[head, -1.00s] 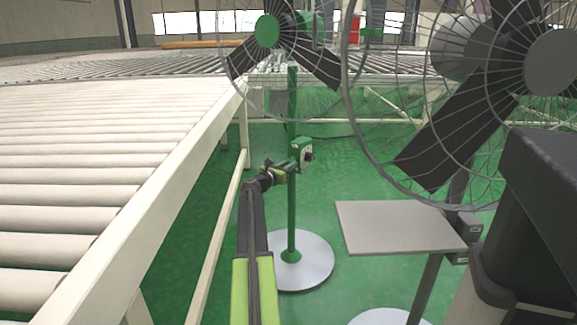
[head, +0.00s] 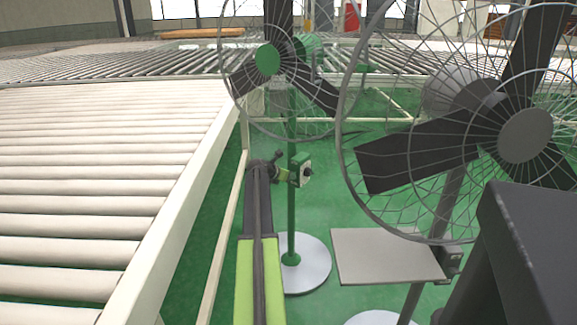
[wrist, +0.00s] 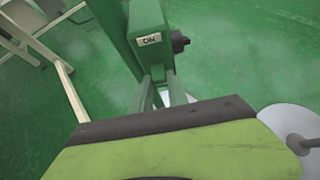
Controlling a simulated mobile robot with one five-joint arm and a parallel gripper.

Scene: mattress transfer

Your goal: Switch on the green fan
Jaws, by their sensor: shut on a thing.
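The green fan (head: 267,60) stands ahead on a green pole with a pale round base. Its green switch box (head: 300,170), with a dark knob (head: 307,169), is partway up the pole. In the wrist view, the box (wrist: 149,38) has a small label that seems to read "ON", and the black knob (wrist: 180,42) sticks out to the right. My gripper (head: 284,174) is at the left side of the box. In the wrist view its fingers (wrist: 163,82) close in at the box's lower end, shut on it. The exact contact is partly hidden.
A roller conveyor (head: 90,150) with a white side rail runs along the left. A large grey fan (head: 525,135) stands close at the right, with a grey flat panel (head: 388,256) below it. Green floor shows between the conveyor and the fans.

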